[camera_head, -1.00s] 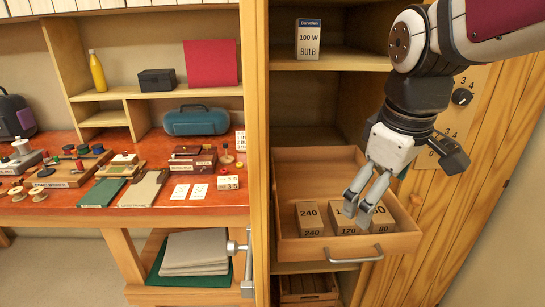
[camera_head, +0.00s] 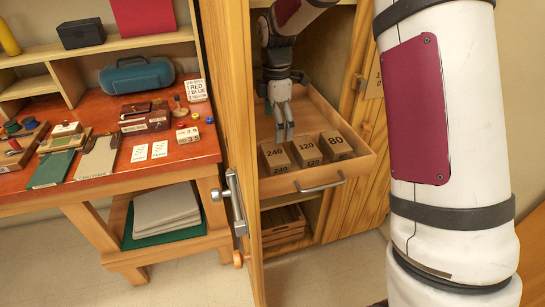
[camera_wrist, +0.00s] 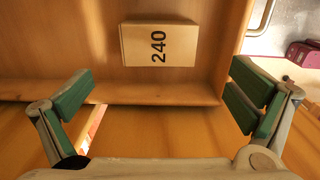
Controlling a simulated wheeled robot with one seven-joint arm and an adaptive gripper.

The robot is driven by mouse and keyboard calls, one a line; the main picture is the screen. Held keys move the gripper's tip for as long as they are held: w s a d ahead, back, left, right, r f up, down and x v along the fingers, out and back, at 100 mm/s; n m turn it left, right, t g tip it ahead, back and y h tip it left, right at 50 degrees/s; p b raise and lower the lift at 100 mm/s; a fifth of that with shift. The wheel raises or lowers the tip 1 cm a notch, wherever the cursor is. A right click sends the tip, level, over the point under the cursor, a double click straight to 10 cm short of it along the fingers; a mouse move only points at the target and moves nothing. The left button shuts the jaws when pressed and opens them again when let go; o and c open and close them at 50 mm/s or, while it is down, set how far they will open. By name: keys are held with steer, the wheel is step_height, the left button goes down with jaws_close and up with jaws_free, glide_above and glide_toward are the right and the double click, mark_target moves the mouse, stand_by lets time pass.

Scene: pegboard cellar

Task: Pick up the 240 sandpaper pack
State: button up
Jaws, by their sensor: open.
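The 240 sandpaper pack (camera_head: 275,158) is a small tan box at the left of the open wooden drawer (camera_head: 368,164). In the wrist view the 240 pack (camera_wrist: 159,44) lies between and beyond my fingers, label facing the camera. My gripper (camera_head: 285,131) is over the drawer, just behind and above the 240 pack in the head view. In the wrist view my gripper (camera_wrist: 160,98) has its green-padded fingers wide apart with nothing between them. The 120 pack (camera_head: 307,149) and the 80 pack (camera_head: 338,145) sit to the right of the 240 pack.
The drawer's front has a metal handle (camera_head: 320,185). A red workbench (camera_head: 190,155) with many small items is further left. The drawer's back is bare.

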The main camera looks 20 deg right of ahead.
mark_target(274, 152)
step_height(274, 152, down, 11)
steer(key=shift+w+a+f+p, duration=0.1)
steer(key=shift+f+p, duration=0.1)
steer(key=shift+p, duration=0.6)
steer(key=shift+c, duration=0.2)
steer(key=c, duration=0.9)
